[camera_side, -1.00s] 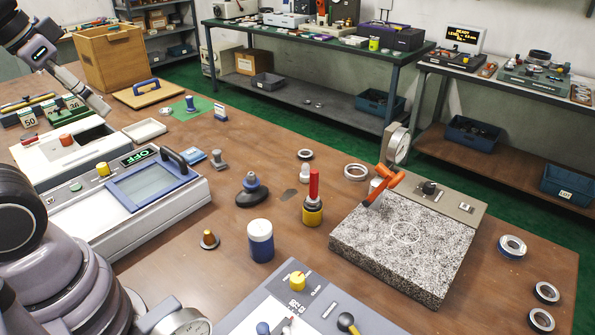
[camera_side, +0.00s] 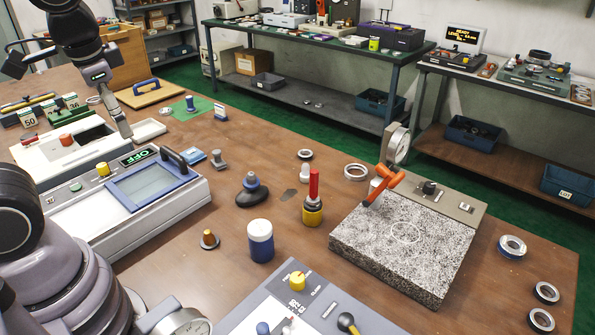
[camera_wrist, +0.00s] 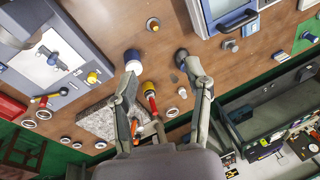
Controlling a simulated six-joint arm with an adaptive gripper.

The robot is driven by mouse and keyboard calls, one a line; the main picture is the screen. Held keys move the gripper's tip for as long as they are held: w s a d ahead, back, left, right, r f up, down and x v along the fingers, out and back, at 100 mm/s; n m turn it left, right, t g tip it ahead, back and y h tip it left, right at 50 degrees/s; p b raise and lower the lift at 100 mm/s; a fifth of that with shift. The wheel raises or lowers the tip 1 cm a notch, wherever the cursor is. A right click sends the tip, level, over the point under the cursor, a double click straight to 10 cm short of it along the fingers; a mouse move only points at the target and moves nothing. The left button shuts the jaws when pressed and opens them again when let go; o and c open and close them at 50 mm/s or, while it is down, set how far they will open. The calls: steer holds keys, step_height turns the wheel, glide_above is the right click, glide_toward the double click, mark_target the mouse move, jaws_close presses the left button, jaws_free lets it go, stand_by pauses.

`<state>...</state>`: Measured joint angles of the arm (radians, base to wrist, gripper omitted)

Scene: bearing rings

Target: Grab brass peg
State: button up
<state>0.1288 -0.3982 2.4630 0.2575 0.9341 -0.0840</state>
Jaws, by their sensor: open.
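The brass peg (camera_side: 208,237) stands upright on a dark round base on the brown table, left of a white and blue jar (camera_side: 260,240). In the wrist view the peg (camera_wrist: 153,23) shows near the top, beyond the fingertips and apart from them. My gripper (camera_side: 126,132) is at the upper left in the side view, raised over the bench near the grey-white machine, well away from the peg. In the wrist view my gripper (camera_wrist: 161,68) has its two fingers spread wide with nothing held between them.
A machine with a blue-framed window (camera_side: 152,185) lies left of the peg. A control panel (camera_side: 265,310) is at the front. A red and yellow tool (camera_side: 313,205), a dark-based knob (camera_side: 252,190) and a speckled stone block (camera_side: 400,245) stand to the right. Bare table surrounds the peg.

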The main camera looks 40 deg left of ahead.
steer(key=w+f+m+g+y, duration=0.3)
steer(key=w+f+m+y, duration=0.15)
steer(key=f, duration=0.25)
steer(key=m+t+y, duration=0.6)
steer(key=m+t, duration=0.1)
steer(key=m, duration=1)
glide_toward(208, 234)
steer(key=x, duration=0.3)
steer(key=shift+w+a+r+h, duration=0.15)
steer(key=shift+a+r+h, duration=0.05)
steer(key=shift+r+h, duration=0.1)
steer(key=shift+a+f, duration=0.15)
steer(key=shift+f, duration=0.15)
steer(key=x, duration=0.7)
steer(key=shift+a, duration=0.1)
steer(key=shift+c, duration=0.3)
jaws_close()
